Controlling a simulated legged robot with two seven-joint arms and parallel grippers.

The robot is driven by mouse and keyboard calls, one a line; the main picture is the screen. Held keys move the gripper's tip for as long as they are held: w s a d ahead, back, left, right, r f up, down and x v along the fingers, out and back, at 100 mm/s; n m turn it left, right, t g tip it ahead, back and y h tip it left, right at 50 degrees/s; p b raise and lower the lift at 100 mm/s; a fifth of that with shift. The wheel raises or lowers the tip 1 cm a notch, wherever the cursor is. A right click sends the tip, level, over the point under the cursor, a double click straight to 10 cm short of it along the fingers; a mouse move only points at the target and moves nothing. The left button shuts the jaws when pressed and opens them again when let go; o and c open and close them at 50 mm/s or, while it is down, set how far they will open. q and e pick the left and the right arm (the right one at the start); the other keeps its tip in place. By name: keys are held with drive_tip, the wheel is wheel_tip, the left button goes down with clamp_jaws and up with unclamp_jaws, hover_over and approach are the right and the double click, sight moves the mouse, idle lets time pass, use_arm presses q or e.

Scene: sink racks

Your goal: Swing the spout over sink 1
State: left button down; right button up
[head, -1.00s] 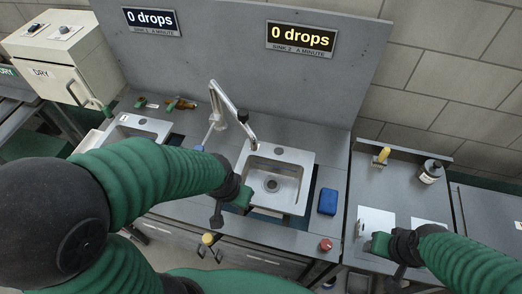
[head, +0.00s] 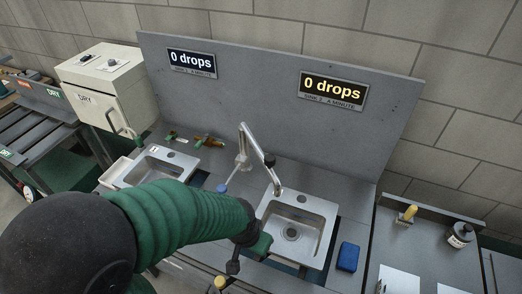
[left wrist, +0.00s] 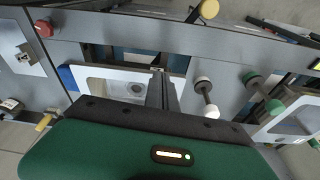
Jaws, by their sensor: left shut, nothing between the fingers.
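The silver spout (head: 258,150) rises behind the counter between the two sinks. Its free end hangs over the right sink, under the SINK 2 sign. Sink 1 (head: 128,176) is the left basin, marked with a 1, partly hidden by my left arm. A blue-tipped lever (head: 222,188) is by the spout's base. My left gripper (head: 262,245) is at the front edge of the right sink, apart from the spout. In the left wrist view its fingers (left wrist: 160,88) are together and empty, in front of a basin. My right gripper is out of view.
A blue sponge-like block (head: 347,257) lies right of the right sink. Brown and green fittings (head: 208,141) lie behind the left sink. A cream DRY cabinet (head: 103,85) stands at the left. A grey back panel (head: 280,60) rises behind the counter.

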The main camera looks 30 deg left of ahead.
sight(270, 157)
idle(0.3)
use_arm(q)
drive_tip(key=c, duration=2.1)
unclamp_jaws()
drive_tip(key=o, duration=1)
drive_tip(key=w+a+r+g+p, duration=0.1)
drive_tip(key=w+a+r+p, duration=0.1)
drive_tip(key=w+r+p, duration=0.5)
drive_tip(key=w+r, duration=0.5)
drive_tip(key=r, duration=0.2)
drive_tip(key=shift+w, duration=0.15)
drive_tip(key=shift+o, duration=0.2)
drive_tip(key=w+a+r+p, duration=0.2)
drive_tip(key=w+r+p, duration=0.1)
drive_tip(key=r, duration=0.3)
drive_tip(key=w+a+r+n+g+p, duration=0.1)
drive_tip(key=w+r+p, duration=0.2)
drive_tip(key=w+r, duration=0.2)
wheel_tip(270, 157, up, 3)
drive_tip(key=shift+w+a+f+g, duration=0.2)
drive_tip(key=shift+a+g, duration=0.1)
drive_tip(key=shift+a, duration=0.1)
drive_tip(key=f+p, duration=0.2)
drive_tip(key=f, duration=0.6)
drive_tip(key=f+p, duration=0.2)
drive_tip(key=f, duration=0.6)
drive_tip(key=shift+s+a+f, duration=0.1)
drive_tip(key=shift+a, duration=0.1)
drive_tip(key=shift+c, duration=0.4)
